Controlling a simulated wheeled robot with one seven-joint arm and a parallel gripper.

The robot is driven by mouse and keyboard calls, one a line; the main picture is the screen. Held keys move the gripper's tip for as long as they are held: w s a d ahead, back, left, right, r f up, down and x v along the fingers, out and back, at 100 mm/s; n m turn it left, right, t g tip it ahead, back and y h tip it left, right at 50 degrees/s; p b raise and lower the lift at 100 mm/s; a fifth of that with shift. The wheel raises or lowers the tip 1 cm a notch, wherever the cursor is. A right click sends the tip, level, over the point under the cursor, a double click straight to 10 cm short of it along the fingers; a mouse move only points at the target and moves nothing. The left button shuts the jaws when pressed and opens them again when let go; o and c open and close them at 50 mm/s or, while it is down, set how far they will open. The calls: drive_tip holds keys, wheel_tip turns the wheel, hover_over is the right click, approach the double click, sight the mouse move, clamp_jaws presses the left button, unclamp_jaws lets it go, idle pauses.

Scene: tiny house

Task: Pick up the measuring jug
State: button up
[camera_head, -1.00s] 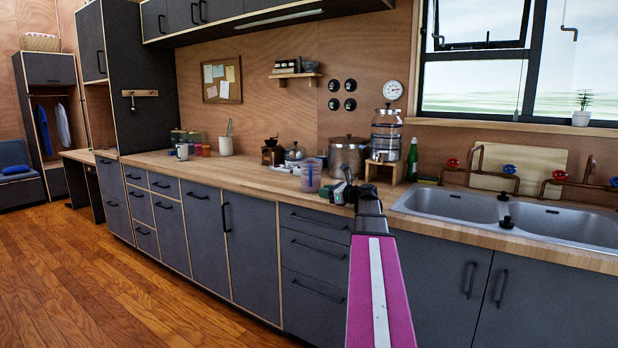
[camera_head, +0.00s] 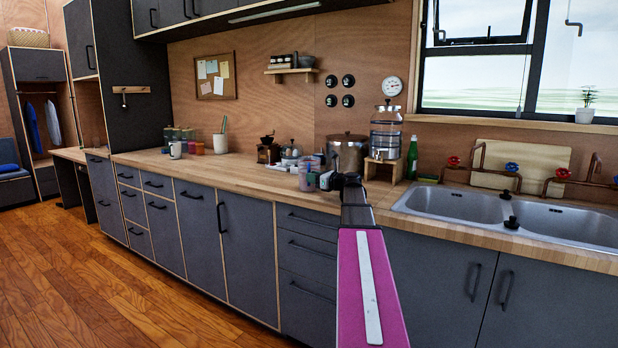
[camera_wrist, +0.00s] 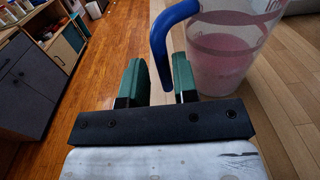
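The measuring jug (camera_head: 307,179) stands on the counter near its front edge, just left of my gripper (camera_head: 328,181) in the head view. In the wrist view the clear jug (camera_wrist: 222,55) with pink markings is at the upper right. Its blue handle (camera_wrist: 164,42) hangs down on the side facing my gripper (camera_wrist: 161,82). My two green-padded fingers are apart, and the lower end of the handle lies across the gap between them. I cannot tell whether either finger touches it.
A large metal pot (camera_head: 347,152) and a water dispenser on a wooden stand (camera_head: 386,171) are behind my gripper. A coffee grinder (camera_head: 268,151) and a kettle (camera_head: 291,153) stand behind the jug. The sink (camera_head: 455,205) is to the right. The counter left of the jug is mostly clear.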

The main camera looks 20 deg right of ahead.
drive_tip(key=x, duration=0.4)
drive_tip(key=shift+w, duration=0.2)
drive_tip(key=shift+r, duration=0.1)
clamp_jaws()
drive_tip(key=shift+r, duration=0.15)
